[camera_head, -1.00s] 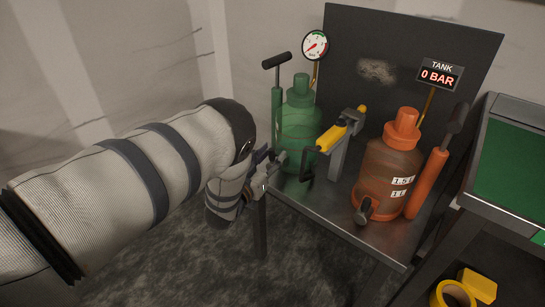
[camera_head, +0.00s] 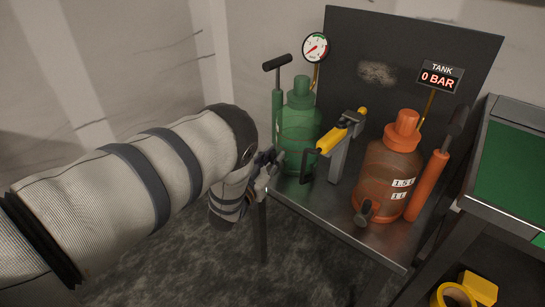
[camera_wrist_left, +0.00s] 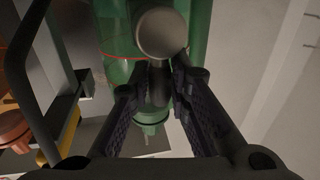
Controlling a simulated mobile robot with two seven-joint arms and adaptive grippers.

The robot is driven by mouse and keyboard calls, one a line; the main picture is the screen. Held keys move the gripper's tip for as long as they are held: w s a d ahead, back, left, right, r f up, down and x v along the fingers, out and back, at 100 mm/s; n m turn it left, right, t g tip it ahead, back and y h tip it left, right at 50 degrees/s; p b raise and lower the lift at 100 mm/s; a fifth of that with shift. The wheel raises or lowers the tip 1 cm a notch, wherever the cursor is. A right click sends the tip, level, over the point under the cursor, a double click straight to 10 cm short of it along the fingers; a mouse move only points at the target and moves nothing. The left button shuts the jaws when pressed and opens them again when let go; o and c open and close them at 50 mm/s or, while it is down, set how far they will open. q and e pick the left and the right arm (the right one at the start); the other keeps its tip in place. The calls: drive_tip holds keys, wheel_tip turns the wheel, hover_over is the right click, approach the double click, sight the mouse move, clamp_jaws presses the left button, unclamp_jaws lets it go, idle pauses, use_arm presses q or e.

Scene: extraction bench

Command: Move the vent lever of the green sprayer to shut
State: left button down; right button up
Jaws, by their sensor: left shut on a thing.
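The green sprayer (camera_head: 299,125) stands at the back left of the metal bench, with a pump handle and a pressure gauge (camera_head: 315,47) beside it. My left gripper (camera_head: 274,164) is at its lower left side. In the left wrist view the gripper (camera_wrist_left: 166,72) is shut on the vent lever (camera_wrist_left: 161,85), a dark grey bar below a round grey cap (camera_wrist_left: 163,34). The green body (camera_wrist_left: 118,28) shows behind. The lever's exact angle is hard to tell in the head view. My right gripper is not in view.
An orange sprayer (camera_head: 388,168) stands to the right, with a grey knob low on its front. A yellow-handled spray wand (camera_head: 334,138) lies between the two sprayers on a grey post. A "TANK 0 BAR" sign (camera_head: 439,76) stands behind. A green-topped case (camera_head: 512,165) is at the right.

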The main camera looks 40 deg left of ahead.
use_arm(q)
drive_tip(key=c, duration=1.5)
unclamp_jaws()
drive_tip(key=s, duration=0.4)
drive_tip(key=s+d, duration=0.1)
drive_tip(key=s, duration=0.7)
drive_tip(key=shift+d, duration=0.25)
